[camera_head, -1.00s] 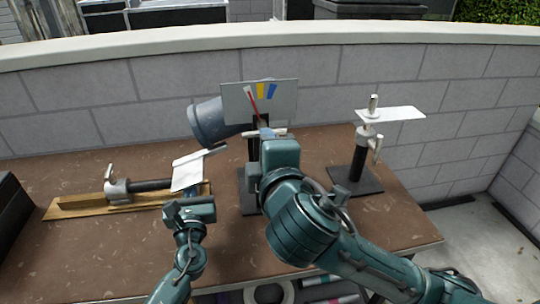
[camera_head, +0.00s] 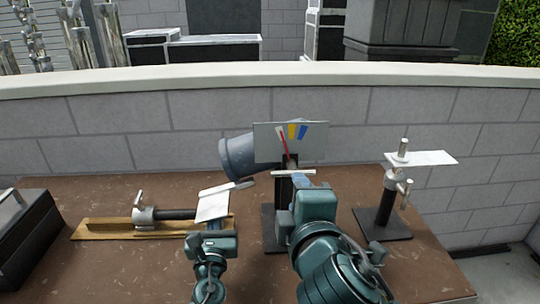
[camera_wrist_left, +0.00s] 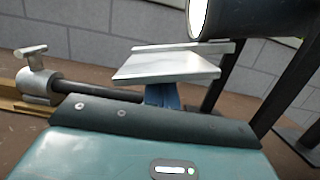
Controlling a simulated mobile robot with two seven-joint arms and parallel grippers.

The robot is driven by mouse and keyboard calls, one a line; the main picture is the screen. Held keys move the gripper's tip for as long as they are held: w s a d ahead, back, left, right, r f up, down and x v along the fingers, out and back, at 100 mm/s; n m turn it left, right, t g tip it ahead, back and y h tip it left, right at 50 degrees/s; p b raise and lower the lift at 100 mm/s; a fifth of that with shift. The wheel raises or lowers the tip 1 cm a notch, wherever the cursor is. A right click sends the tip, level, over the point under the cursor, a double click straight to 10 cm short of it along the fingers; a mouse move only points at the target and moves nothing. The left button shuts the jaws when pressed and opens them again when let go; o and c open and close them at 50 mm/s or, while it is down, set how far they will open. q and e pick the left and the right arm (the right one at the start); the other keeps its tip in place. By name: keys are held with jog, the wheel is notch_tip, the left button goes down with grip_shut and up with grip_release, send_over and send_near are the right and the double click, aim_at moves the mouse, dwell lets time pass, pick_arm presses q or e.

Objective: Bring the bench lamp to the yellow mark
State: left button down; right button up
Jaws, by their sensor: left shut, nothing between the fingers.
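The bench lamp (camera_head: 238,157) has a blue-grey barrel head on a dark post. Its lit face shows in the left wrist view (camera_wrist_left: 198,16). A pale dial board (camera_head: 265,143) stands by the post, with a red needle (camera_head: 285,145) left of the yellow mark (camera_head: 292,131). A blue mark is further right. My right gripper (camera_head: 299,179) is at the pale crossbar (camera_head: 284,173) on the post; its fingers are mostly hidden. My left gripper (camera_wrist_left: 162,95) is shut and empty, its blue fingers beside the white plate (camera_wrist_left: 167,66), left of the lamp.
A clamp with a dark rod lies on a wooden board (camera_head: 90,231) at the left. A dark case (camera_head: 28,235) stands at the far left. A stand with a white plate (camera_head: 436,158) is at the right. A block wall (camera_head: 120,128) closes the back.

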aim_at(204, 209)
pick_arm(q)
jog(key=shift+a+r+p, duration=0.35)
jog(key=shift+r+p, duration=0.2)
jog(key=shift+r, duration=0.1)
jog(key=shift+a+r+p, duration=0.4)
jog(key=shift+r+p, duration=0.2)
jog(key=shift+r, duration=0.05)
jog(key=shift+a+r+p, duration=0.35)
jog(key=shift+r+p, duration=0.2)
jog(key=shift+r, duration=0.1)
pick_arm(e)
jog(key=shift+r, duration=1.8)
pick_arm(q)
jog(key=shift+r, duration=0.1)
pick_arm(e)
jog(key=shift+r, duration=0.1)
pick_arm(q)
jog(key=shift+a+r+p, duration=0.35)
jog(key=shift+r+p, duration=0.5)
pick_arm(e)
jog(key=shift+r, duration=0.7)
jog(key=shift+o, duration=0.6)
